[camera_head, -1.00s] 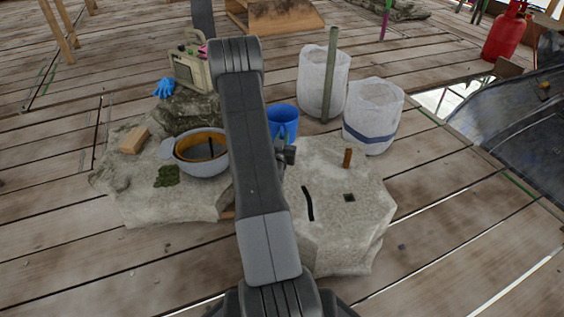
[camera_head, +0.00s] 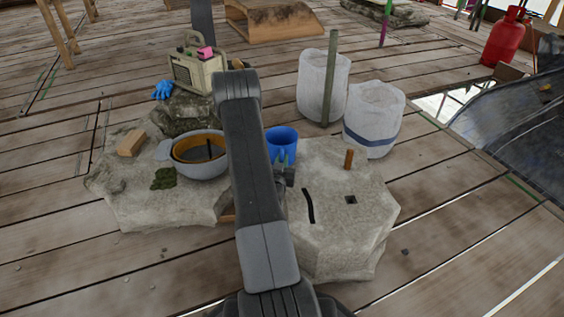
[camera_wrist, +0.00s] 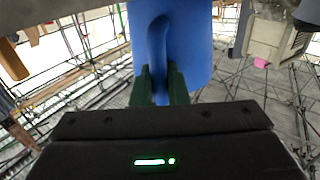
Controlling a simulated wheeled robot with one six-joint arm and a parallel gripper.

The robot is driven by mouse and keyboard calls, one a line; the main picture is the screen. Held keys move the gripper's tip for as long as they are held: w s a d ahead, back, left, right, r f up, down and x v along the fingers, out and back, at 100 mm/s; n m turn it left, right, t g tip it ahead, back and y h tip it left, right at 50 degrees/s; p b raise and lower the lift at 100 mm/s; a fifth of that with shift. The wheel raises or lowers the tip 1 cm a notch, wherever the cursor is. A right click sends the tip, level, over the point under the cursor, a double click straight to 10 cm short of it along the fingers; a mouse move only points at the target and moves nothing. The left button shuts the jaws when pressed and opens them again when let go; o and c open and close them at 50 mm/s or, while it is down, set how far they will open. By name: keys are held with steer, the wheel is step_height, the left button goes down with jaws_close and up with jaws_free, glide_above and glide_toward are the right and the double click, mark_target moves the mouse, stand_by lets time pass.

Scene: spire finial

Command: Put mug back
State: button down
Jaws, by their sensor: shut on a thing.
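The blue mug (camera_head: 282,143) is at the back edge of the right stone block, just right of my arm in the head view. In the wrist view the mug (camera_wrist: 187,40) fills the top middle, with its handle toward me. My gripper (camera_wrist: 160,82) has its two green fingers on either side of the handle, shut on it. In the head view my gripper (camera_head: 284,172) shows partly beside the arm, in front of the mug. Whether the mug's base touches the stone is hidden.
The right stone block (camera_head: 345,215) carries a brown peg (camera_head: 348,159). Left are a grey bowl (camera_head: 207,168), a wooden block (camera_head: 131,142) and a beige radio-like box (camera_head: 196,72). Two white sacks (camera_head: 323,88) (camera_head: 373,120) stand behind right.

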steer(key=c, duration=1.4)
jaws_free()
steer(key=shift+f, duration=0.15)
steer(key=shift+c, duration=0.2)
steer(key=shift+s+r, duration=0.2)
steer(key=shift+s, duration=0.1)
steer(key=s+a+p, duration=0.2)
steer(key=s+p, duration=0.1)
steer(key=s, duration=0.8)
steer(key=shift+s, duration=0.15)
steer(key=shift+a, duration=0.1)
